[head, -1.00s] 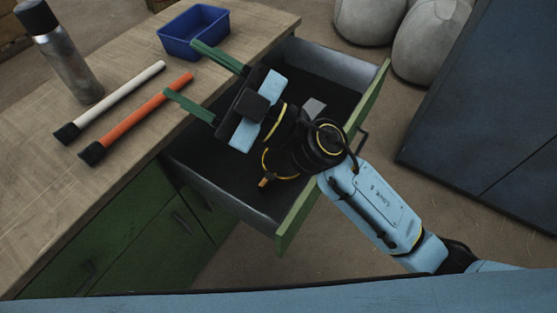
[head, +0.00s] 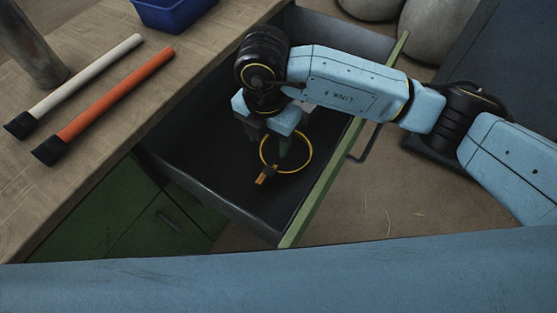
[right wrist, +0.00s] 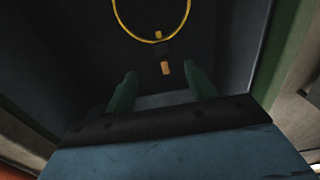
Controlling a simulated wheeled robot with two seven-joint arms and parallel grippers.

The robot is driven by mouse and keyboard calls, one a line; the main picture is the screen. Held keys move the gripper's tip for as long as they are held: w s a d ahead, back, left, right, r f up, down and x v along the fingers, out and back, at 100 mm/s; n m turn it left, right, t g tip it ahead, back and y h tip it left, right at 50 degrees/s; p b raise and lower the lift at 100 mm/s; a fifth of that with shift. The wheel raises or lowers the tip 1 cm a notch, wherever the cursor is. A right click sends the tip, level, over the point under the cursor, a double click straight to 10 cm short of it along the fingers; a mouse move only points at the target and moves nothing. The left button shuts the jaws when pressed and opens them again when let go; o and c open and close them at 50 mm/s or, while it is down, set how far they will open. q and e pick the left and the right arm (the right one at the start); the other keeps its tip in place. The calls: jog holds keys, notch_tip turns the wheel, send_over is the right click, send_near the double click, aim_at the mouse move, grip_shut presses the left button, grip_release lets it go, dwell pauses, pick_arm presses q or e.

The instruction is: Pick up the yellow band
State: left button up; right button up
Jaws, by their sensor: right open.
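The yellow band (head: 308,155) is a thin ring lying in the open drawer (head: 215,190). A small orange-brown piece with a dark part (head: 264,177) lies at its near left edge. In the right wrist view the band (right wrist: 150,40) shows at the top, cut off by the frame, with the orange piece (right wrist: 165,67) just below it. My right gripper (head: 284,148) points down into the drawer over the band, partly hiding it. Its two green fingers (right wrist: 163,88) are spread apart and empty, with the orange piece seen between them. My left gripper is out of view.
On the wooden counter (head: 150,100) lie a white stick (head: 85,80) and an orange stick (head: 115,95), beside a grey bottle (head: 35,45) and a blue bin (head: 172,12). The drawer's green front (head: 330,180) and side walls bound the space around the gripper.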

jog(key=b, duration=0.1)
send_over(270, 170)
notch_tip(270, 170, down, 6)
jog(key=shift+w+f, duration=0.1)
jog(key=shift+w, duration=0.05)
jog(key=shift+f+b, duration=0.7)
jog(key=shift+f, duration=2.2)
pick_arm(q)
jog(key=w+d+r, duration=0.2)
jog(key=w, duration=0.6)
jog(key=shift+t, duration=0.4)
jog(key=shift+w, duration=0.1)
pick_arm(e)
jog(key=shift+s, duration=0.2)
jog(key=c, duration=1.1)
